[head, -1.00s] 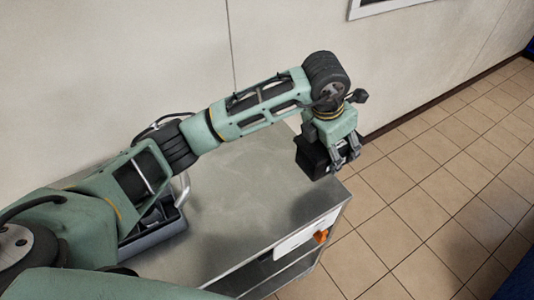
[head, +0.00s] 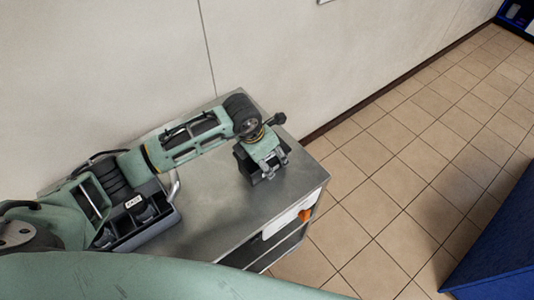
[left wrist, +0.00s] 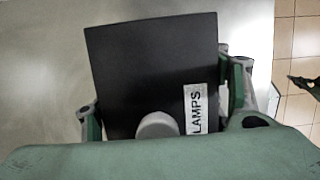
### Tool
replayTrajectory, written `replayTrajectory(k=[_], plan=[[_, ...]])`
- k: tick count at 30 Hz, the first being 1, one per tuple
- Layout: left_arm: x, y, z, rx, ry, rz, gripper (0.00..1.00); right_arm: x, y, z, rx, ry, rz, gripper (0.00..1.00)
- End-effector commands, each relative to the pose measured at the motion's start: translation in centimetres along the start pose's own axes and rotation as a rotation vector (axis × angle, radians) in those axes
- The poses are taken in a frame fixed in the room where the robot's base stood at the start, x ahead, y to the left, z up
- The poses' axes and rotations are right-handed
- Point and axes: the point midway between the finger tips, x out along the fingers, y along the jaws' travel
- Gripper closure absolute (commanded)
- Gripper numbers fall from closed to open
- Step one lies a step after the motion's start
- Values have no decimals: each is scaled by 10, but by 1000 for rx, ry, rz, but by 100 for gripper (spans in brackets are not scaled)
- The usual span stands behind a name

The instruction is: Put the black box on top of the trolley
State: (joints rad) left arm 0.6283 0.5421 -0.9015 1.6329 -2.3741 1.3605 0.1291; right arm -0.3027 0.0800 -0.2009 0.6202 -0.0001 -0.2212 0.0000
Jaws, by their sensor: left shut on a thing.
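The black box (head: 243,162) is held in my left gripper (head: 268,170), over the right part of the metal trolley's top (head: 215,195). In the left wrist view the black box (left wrist: 150,65) shows its dark top with a white "LAMPS" label and a round light knob. The fingers of my left gripper (left wrist: 165,108) lie on either side of it. The box is low over the top; I cannot tell whether it touches. In the head view the gripper hides part of it. My right gripper is not in view.
A dark open tray (head: 150,228) with a labelled item sits on the trolley's left part, partly behind my arm. An orange item (head: 305,215) is on the trolley's front. The wall is behind; tiled floor (head: 400,190) lies clear to the right, with a blue unit (head: 500,240) beyond.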

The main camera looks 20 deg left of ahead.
Motion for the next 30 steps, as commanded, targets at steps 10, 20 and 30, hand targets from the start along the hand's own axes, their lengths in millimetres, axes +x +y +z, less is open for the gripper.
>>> replayTrajectory(k=[10, 20, 30], plan=[[2, 0, 0, 1, -1, 0, 32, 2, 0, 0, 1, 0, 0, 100], [2, 0, 0, 0, -1, 0, 14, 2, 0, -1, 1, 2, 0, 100], [-6, 1, 1, 1, -3, 1, 14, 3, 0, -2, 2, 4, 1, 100]])
